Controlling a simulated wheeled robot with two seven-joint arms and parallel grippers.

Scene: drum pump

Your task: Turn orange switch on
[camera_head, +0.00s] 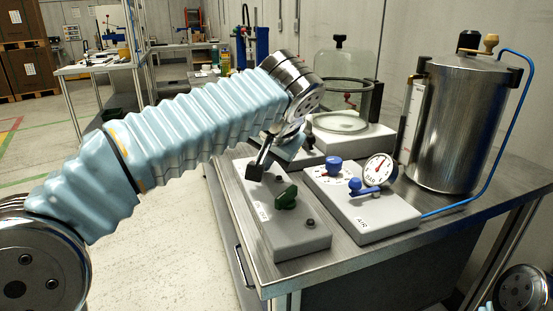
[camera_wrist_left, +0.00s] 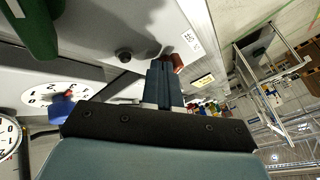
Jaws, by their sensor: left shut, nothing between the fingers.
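My left gripper (camera_head: 257,170) is shut and empty, pointing down over the grey control box (camera_head: 299,240) with the green knob (camera_head: 286,197). In the left wrist view its closed fingers (camera_wrist_left: 163,66) reach toward a small red-orange part (camera_wrist_left: 177,62), which looks like the orange switch. The part shows just beyond and to the right of the fingertips. I cannot tell whether they touch, nor which way the switch is set. In the head view the gripper and arm hide the switch. The green knob also shows in the left wrist view (camera_wrist_left: 33,25). My right gripper is out of view.
Right of the grey box stands the AIR box (camera_head: 377,219) with a blue knob (camera_head: 334,163), a blue valve and a dial gauge (camera_head: 380,168). A steel drum (camera_head: 457,125) with a blue hose and a glass bell jar (camera_head: 341,75) stand behind. The metal table's left edge is close.

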